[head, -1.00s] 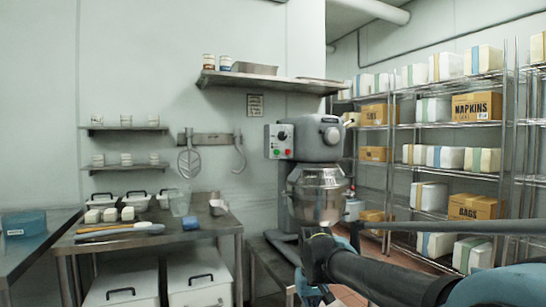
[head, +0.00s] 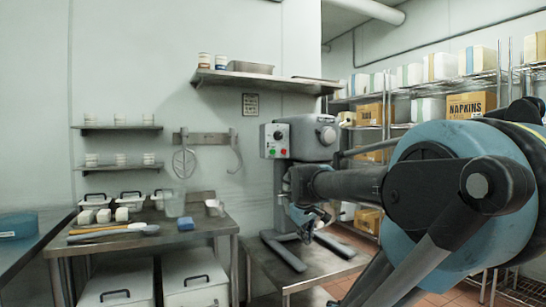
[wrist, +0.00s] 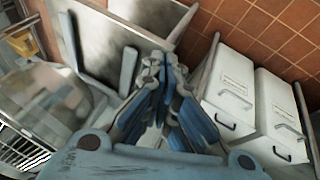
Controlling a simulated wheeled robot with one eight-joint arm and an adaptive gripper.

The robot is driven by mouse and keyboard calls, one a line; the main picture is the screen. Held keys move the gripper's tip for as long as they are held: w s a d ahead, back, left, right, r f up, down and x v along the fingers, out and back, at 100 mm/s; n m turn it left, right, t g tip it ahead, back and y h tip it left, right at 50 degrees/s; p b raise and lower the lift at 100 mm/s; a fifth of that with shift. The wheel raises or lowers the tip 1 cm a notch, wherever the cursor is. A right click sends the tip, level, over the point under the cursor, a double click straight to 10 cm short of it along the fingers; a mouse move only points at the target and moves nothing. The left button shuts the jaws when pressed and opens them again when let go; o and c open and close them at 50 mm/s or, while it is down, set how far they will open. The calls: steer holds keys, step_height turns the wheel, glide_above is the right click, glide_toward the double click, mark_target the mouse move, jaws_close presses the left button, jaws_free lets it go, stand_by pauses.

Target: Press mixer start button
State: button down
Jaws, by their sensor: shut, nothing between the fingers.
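The grey mixer (head: 312,138) stands on a low steel table in the middle of the head view. Its control panel faces left, with a black knob (head: 278,135), a green button (head: 272,152) and a red button (head: 282,151). My gripper (head: 318,222) is low in front of the mixer, below and right of the panel, apart from the buttons. My arm hides the mixer bowl and much of the column. In the wrist view my gripper (wrist: 162,72) is shut and empty, over the low table and floor. The buttons do not show there.
A steel worktable (head: 190,230) with a jug (head: 175,203) and a blue block (head: 186,224) stands left of the mixer. White bins (wrist: 228,90) are under it. A wall shelf (head: 265,80) hangs above the mixer. Wire racks with boxes (head: 471,105) stand right.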

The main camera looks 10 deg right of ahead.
mark_target(273, 152)
steer(key=w+r+n+t, duration=0.3)
steer(key=w+r+n, duration=0.2)
steer(key=w+r, duration=0.8)
steer(key=w+r+n+t+h, duration=0.1)
steer(key=w+r+n+t, duration=0.2)
steer(key=w+r, duration=1)
steer(key=w+n, duration=0.3)
steer(key=w, duration=0.5)
steer(key=shift+a+r+h, duration=0.3)
steer(key=shift+w+a, duration=0.45)
steer(key=shift+w, duration=0.9)
steer(key=shift+w+a, duration=0.5)
steer(key=shift+w, duration=0.9)
steer(key=shift+w+a, duration=0.45)
steer(key=shift+w, duration=0.9)
steer(key=shift+w, duration=0.15)
steer(key=shift+w+a, duration=0.1)
steer(key=shift+w, duration=0.1)
